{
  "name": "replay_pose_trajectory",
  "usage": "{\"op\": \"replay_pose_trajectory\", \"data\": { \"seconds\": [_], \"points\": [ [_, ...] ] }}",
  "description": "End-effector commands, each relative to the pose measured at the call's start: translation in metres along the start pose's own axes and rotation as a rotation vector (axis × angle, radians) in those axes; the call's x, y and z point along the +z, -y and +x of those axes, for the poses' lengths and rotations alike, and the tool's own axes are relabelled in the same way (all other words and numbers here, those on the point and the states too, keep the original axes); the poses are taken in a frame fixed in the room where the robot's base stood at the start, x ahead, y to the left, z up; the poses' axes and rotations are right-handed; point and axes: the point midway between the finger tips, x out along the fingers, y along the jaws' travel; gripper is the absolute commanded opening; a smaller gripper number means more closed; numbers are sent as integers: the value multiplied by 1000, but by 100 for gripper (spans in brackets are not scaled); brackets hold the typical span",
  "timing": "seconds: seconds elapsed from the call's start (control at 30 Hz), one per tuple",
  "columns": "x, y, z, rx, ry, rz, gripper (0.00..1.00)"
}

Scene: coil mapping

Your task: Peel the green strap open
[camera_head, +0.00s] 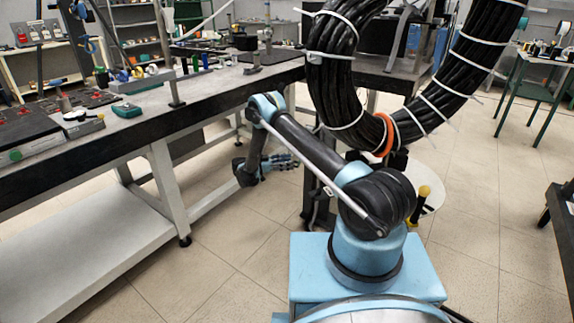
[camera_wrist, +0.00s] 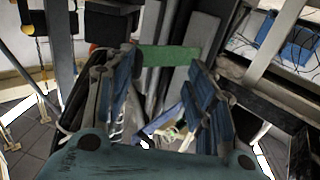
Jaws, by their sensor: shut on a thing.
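In the wrist view, the green strap (camera_wrist: 168,60) is a short flat band across the gap between my gripper's (camera_wrist: 163,65) two blue-padded fingertips. My fingers stand apart and are shut on it. The strap's left end meets the left fingertip, and its right end meets the tip of the right finger. Grey upright bars lie behind it. In the head view, my gripper (camera_head: 285,163) is low, beside the bench and below its top, pointing right toward a dark stand. I cannot make out the strap in the head view.
A large black cable coil (camera_head: 340,75) with white ties and an orange band (camera_head: 384,135) hangs above and right of my arm. A long workbench (camera_head: 140,115) with tools runs along the left. A yellow-handled tool (camera_head: 423,192) stands near my base.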

Motion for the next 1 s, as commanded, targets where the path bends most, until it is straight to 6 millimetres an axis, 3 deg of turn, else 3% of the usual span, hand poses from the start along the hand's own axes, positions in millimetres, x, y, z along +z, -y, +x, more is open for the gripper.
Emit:
{"op": "replay_pose_trajectory", "data": {
  "seconds": [0.43, 0.47, 0.5, 0.6, 0.97, 1.0],
  "points": [
    [-2, 6, 6, -6, -3, 2, 7],
    [-2, 6, 6, -6, -3, 2, 47],
    [-2, 6, 6, -6, -3, 2, 38],
    [-2, 5, 5, -7, -3, 1, 41],
    [-1, 5, 3, -9, -2, 1, 39],
    [-14, -1, 0, -9, -5, 14, 35]
  ]
}}
